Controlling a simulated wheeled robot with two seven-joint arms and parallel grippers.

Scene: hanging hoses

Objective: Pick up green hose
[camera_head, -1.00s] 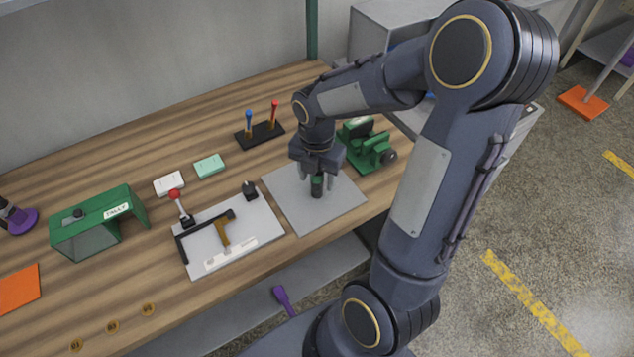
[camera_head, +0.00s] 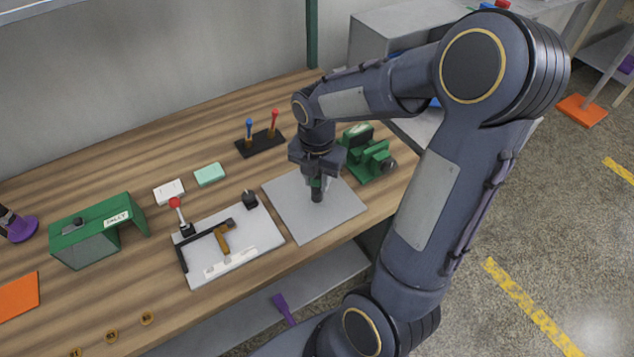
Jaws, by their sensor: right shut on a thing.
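My right gripper (camera_head: 317,184) points straight down over the grey square plate (camera_head: 335,218) on the bench. It is shut on a short upright piece with a dark lower end and a little green between the fingers, which I take for the green hose (camera_head: 317,196). The fingers hide most of it. I cannot tell whether its lower end touches the plate. My left gripper is not in view.
A green vise (camera_head: 372,160) stands close right of the gripper. A black holder (camera_head: 259,141) with blue and red tools is behind. A white fixture board (camera_head: 250,240) lies to the left, with a green housing (camera_head: 85,242) farther left.

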